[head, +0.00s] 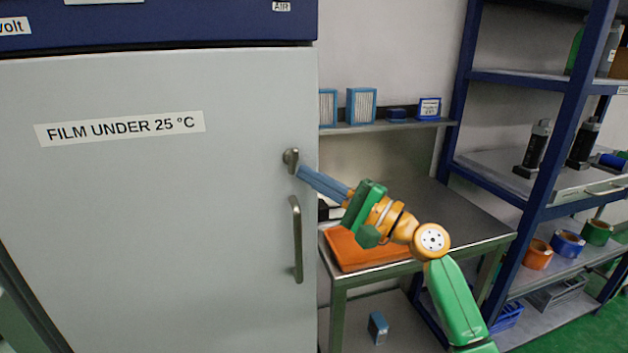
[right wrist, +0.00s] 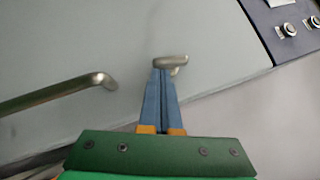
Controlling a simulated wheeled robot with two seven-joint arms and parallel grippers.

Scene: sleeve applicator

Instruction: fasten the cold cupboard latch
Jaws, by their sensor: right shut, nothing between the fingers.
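The cold cupboard door (head: 150,220) is a large pale grey panel labelled "FILM UNDER 25 °C", and it looks closed. Its small metal latch (head: 291,160) is near the door's right edge, above a long vertical handle (head: 297,240). My right gripper (head: 302,171) is shut with nothing between its blue fingers. Its tips are right at the latch, at its lower right in the head view. In the right wrist view the fingertips (right wrist: 161,71) meet or overlap the latch lever (right wrist: 171,61); I cannot tell if they touch. My left gripper is out of view.
A steel table (head: 450,223) with an orange tray (head: 360,250) stands right of the cupboard, below my right arm. A wall shelf (head: 390,126) holds blue boxes. A blue rack (head: 545,165) with bottles and tape rolls stands farther right. The space before the door is clear.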

